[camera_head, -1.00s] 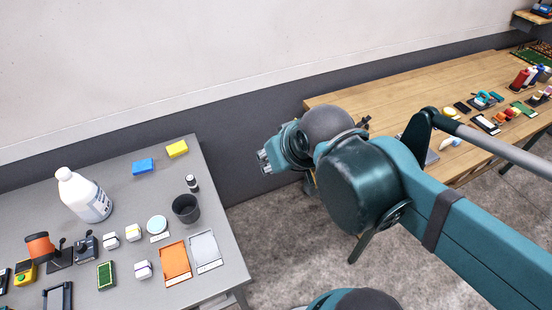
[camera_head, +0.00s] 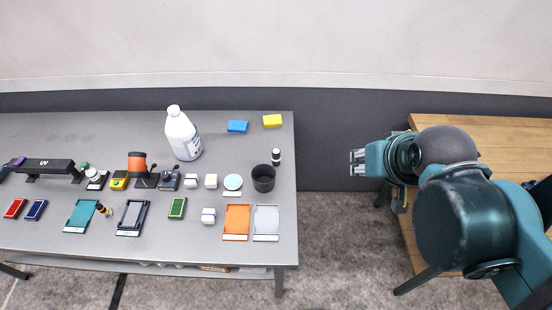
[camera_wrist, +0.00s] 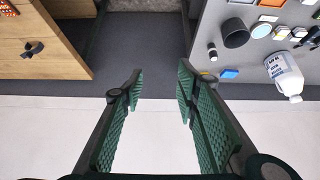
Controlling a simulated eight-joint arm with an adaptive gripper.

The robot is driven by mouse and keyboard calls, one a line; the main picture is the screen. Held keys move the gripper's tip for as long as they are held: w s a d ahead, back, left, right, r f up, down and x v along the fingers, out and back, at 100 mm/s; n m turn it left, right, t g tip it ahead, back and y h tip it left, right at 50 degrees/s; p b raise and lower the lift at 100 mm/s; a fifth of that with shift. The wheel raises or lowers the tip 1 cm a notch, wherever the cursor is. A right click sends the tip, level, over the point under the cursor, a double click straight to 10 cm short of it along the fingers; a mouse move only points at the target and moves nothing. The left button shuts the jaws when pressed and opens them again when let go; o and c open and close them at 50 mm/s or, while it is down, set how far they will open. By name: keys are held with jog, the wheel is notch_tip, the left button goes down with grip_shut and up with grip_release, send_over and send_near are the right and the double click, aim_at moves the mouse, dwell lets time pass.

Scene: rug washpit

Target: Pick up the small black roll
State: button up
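A small upright black cylinder with a pale band (camera_head: 276,157) stands on the grey table near its right edge, just behind a dark cup. It looks like the small black roll, though it is too small to be sure. It also shows in the wrist view (camera_wrist: 212,52), right of my fingers. My gripper (camera_head: 357,162) hangs in the gap right of the grey table, apart from the cylinder. In the wrist view my green-padded fingers (camera_wrist: 160,95) are spread with nothing between them.
The dark cup (camera_head: 263,178) is close in front of the cylinder. Yellow (camera_head: 272,121) and blue sponges (camera_head: 237,127) and a white jug (camera_head: 183,134) stand farther back or left. A wooden table (camera_head: 440,126) is at right; a dark object (camera_wrist: 33,48) lies on it.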

dwell(0.4)
jog(key=shift+o, duration=1.3)
